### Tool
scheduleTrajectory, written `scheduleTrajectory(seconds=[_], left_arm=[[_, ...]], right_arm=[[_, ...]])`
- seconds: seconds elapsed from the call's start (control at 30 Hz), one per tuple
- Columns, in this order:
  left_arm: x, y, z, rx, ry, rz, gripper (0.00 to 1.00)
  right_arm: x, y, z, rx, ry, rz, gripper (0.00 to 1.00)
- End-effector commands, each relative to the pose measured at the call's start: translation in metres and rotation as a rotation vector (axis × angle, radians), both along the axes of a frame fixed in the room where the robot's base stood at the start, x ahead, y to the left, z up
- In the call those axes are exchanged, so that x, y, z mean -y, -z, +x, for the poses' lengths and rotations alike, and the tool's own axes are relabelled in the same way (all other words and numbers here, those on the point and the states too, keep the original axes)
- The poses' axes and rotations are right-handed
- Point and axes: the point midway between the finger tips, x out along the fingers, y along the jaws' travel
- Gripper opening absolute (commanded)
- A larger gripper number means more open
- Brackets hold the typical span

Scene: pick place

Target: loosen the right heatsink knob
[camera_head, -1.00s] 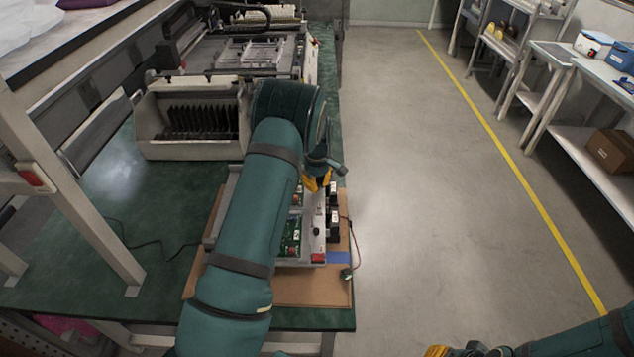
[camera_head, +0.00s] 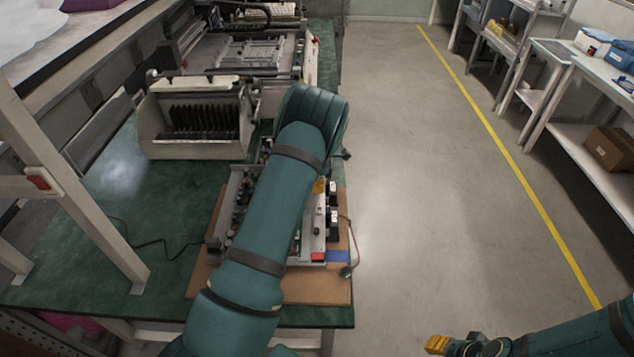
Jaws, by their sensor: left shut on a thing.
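The unit with circuit boards in a grey frame (camera_head: 226,205) lies on a brown board (camera_head: 315,287) on the green bench. My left arm crosses over it and covers its middle. Only a yellow bit of my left gripper (camera_head: 319,186) shows below the wrist, low at the unit's right side. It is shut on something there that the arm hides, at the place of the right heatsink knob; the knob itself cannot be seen. My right gripper (camera_head: 438,345) is at the bottom edge, over the floor, away from the bench. Its finger opening cannot be made out.
A beige box with dark slots (camera_head: 165,145) stands behind the unit on the green bench (camera_head: 100,250). A larger machine (camera_head: 250,52) is farther back. A grey rack post (camera_head: 75,190) rises at the left. A thin cable lies by the unit's right. The floor to the right is clear.

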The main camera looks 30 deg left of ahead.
Motion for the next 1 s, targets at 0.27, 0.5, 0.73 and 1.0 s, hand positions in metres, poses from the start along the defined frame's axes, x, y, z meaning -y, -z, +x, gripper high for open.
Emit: scheduleTrajectory(seconds=[0.27,0.5,0.73,1.0], left_arm=[[0.0013,0.0016,-0.0009,-0.005,-0.137,-0.002,0.00],[0.0009,0.0018,-0.0010,-0.004,-0.184,-0.002,0.00],[0.0009,0.0019,-0.0010,-0.004,-0.192,-0.002,0.00],[0.0009,0.0018,-0.0008,-0.004,-0.191,-0.002,0.37]], right_arm=[[0.0003,-0.0043,0.0013,0.003,0.002,0.000,0.34],[0.0003,-0.0054,0.0014,0.003,0.002,0.000,0.34],[0.0003,-0.0055,0.0013,0.003,0.002,0.000,0.34],[0.0003,-0.0055,0.0013,0.002,0.002,0.000,0.34]])
